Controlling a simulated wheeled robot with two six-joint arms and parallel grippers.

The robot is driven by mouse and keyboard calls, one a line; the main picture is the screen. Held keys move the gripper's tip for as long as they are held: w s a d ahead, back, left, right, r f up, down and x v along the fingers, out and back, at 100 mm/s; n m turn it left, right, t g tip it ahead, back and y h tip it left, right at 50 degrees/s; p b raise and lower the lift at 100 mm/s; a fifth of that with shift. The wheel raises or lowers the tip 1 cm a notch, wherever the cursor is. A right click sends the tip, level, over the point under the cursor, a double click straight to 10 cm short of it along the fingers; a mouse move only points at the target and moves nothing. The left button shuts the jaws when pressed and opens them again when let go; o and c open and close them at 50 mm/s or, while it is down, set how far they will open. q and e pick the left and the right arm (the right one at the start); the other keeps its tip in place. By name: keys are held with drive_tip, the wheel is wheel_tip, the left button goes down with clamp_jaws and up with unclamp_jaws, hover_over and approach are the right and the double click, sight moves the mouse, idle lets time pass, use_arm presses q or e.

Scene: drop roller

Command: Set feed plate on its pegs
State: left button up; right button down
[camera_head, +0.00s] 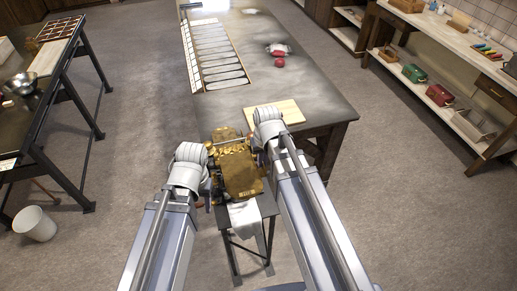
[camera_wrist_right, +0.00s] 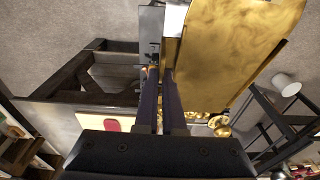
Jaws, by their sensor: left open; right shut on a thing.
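The feed plate appears to be the broad brass-coloured plate (camera_head: 240,172) in front of me, between my two hands in the head view. It fills the upper right of the right wrist view (camera_wrist_right: 235,45). My right gripper (camera_head: 262,163) is at its right side. In the right wrist view the dark fingers (camera_wrist_right: 161,75) are nearly together at the plate's edge, shut on it. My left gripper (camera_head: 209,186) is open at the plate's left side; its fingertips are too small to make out. The pegs cannot be made out, and the brass machine parts (camera_head: 228,134) behind are partly covered.
A small dark stand (camera_head: 262,232) with a white cloth (camera_head: 244,218) is below the plate. A long workbench (camera_head: 310,75) reaches away behind it, with a pale board (camera_head: 276,112) on its near end. A white bucket (camera_head: 35,224) stands on the floor at left.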

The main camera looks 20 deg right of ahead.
use_arm(q)
drive_tip(key=shift+w, duration=0.3)
use_arm(e)
drive_tip(key=shift+w, duration=0.3)
use_arm(q)
drive_tip(key=shift+s, duration=0.15)
use_arm(e)
drive_tip(key=shift+s, duration=0.15)
use_arm(q)
drive_tip(key=shift+f, duration=0.15)
use_arm(e)
drive_tip(key=shift+f, duration=0.15)
use_arm(q)
drive_tip(key=shift+f, duration=0.1)
use_arm(e)
drive_tip(key=shift+f, duration=0.1)
use_arm(q)
wheel_tip(320, 180, down, 10)
drive_tip(key=b, duration=1)
use_arm(e)
drive_tip(key=w+f, duration=0.4)
drive_tip(key=f, duration=0.6)
